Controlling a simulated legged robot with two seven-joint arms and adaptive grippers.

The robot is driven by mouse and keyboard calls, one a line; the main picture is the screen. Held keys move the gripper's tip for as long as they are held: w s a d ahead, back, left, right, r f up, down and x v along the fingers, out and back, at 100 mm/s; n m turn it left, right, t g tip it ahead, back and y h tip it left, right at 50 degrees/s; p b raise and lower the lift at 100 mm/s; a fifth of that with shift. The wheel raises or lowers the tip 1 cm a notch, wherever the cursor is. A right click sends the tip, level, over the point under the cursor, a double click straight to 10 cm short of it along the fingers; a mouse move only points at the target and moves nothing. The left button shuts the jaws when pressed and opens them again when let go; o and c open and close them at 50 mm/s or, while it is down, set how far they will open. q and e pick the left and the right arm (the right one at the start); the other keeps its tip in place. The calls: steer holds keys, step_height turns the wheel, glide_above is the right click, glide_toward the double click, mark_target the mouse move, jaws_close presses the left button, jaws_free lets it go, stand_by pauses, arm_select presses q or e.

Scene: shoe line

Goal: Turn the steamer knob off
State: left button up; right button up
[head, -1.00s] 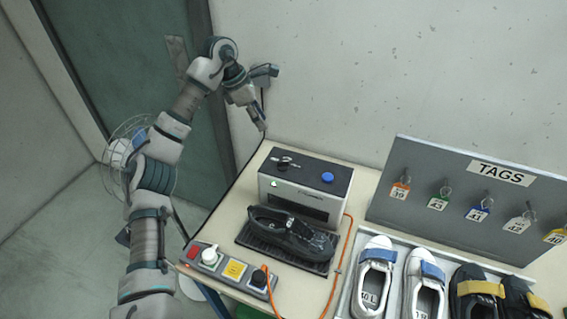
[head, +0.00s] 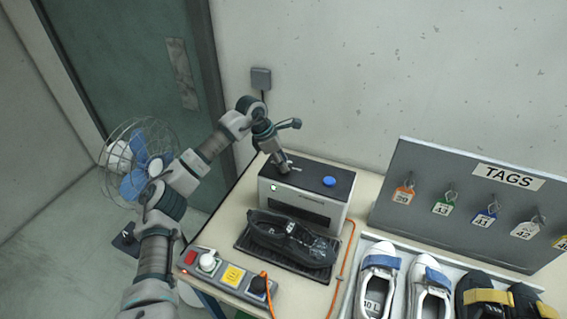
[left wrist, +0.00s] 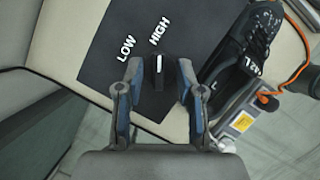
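The steamer (head: 305,213) is a white box with a black top, a front slot and a blue button (head: 329,181). In the left wrist view its black knob (left wrist: 159,72) carries a white pointer line aimed toward the word HIGH; LOW is printed to the left of that. My left gripper (head: 284,167) is over the left part of the steamer top and hides the knob in the head view. In the left wrist view its fingers (left wrist: 159,76) are open, one on each side of the knob, with a gap showing on both sides. My right gripper is not in view.
A black shoe (head: 290,238) lies on a dark mat before the steamer. A power strip (head: 228,276) with an orange cord sits at the table's front left. A tag board (head: 455,215) and several shoes stand right. A fan (head: 135,165) is beyond the left edge.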

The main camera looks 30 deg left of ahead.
arm_select(q)
steer(key=shift+w+a+f, duration=0.1)
steer(key=shift+f, duration=0.35)
steer(key=shift+a, duration=0.2)
steer(key=shift+d, duration=0.2)
jaws_close()
